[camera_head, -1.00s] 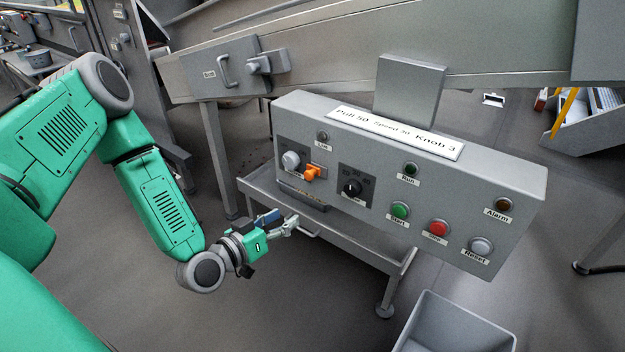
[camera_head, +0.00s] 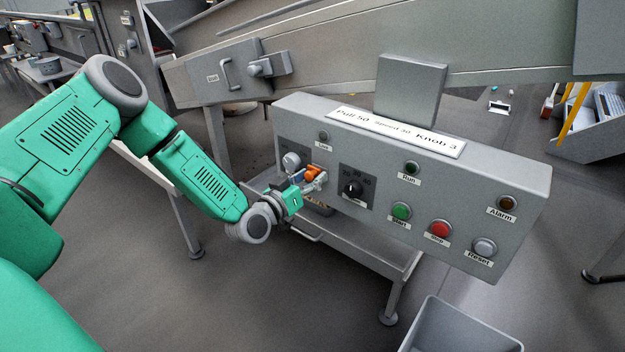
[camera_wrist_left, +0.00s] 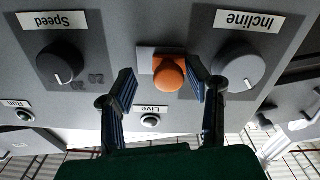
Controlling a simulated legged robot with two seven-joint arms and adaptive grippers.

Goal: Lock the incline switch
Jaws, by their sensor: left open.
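The control box (camera_head: 470,180) carries an orange lever or block (camera_head: 313,173) beside a light grey knob (camera_head: 291,161). In the left wrist view, which looks upside down, the knob (camera_wrist_left: 240,68) lies under the label "Incline" (camera_wrist_left: 250,21). The orange part (camera_wrist_left: 168,75) sits on a small light plate next to it. My left gripper (camera_head: 308,181) is open at the orange part. In the wrist view its blue-padded fingers (camera_wrist_left: 160,72) stand on either side of the orange part, with gaps showing. My right gripper is not in view.
The black "Speed" knob (camera_head: 352,188) is close to the right. Green (camera_head: 400,211), red (camera_head: 439,230) and grey Reset (camera_head: 484,246) buttons lie farther right. A metal shelf (camera_head: 370,256) runs below the box. A grey bin (camera_head: 430,335) stands at the bottom.

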